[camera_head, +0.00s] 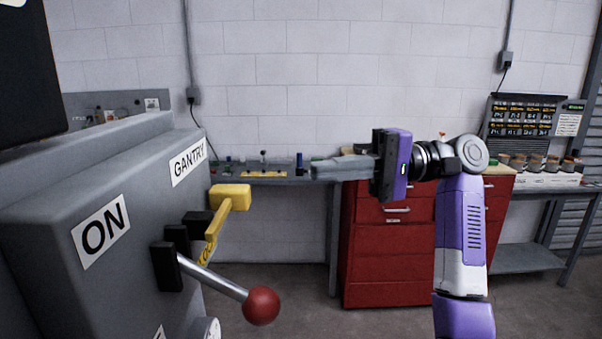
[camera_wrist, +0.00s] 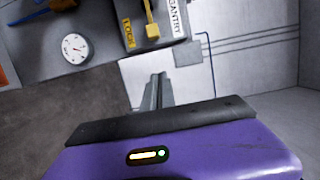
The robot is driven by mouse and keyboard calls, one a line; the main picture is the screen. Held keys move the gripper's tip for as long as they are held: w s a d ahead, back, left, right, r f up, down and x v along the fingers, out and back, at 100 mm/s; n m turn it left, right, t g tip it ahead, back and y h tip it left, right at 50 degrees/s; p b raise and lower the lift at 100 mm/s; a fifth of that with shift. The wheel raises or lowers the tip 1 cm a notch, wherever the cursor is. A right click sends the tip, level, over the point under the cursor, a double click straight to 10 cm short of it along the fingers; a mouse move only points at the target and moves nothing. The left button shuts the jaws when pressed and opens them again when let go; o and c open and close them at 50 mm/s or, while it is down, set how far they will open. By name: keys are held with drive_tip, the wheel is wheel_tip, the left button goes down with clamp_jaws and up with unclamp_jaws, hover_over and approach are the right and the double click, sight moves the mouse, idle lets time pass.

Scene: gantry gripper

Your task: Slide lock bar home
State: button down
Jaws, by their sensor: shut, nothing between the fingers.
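The yellow lock bar (camera_head: 214,233) sticks out from the side of the grey gantry box (camera_head: 130,170), beside a black bracket (camera_head: 196,222). It ends in a yellow block (camera_head: 230,197), and its lettering is partly hidden. In the wrist view the yellow bar (camera_wrist: 149,14) shows at the top, beside a yellow LOCK label (camera_wrist: 129,33). My gripper (camera_head: 314,168) is shut and empty. It points left in the head view, to the right of the yellow block and a little higher in the picture, apart from it. Its fingers (camera_wrist: 154,92) also show in the wrist view.
A silver lever with a red ball (camera_head: 262,306) juts from the box below the bar. A dial (camera_wrist: 75,48) is on the box. A red drawer cabinet (camera_head: 370,250) and a workbench (camera_head: 330,178) stand behind. Open space lies between gripper and bar.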

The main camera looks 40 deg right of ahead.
sight(230, 197)
drive_tip(key=a+p, duration=0.3)
drive_tip(key=a, duration=0.7)
drive_tip(key=shift+a, duration=0.35)
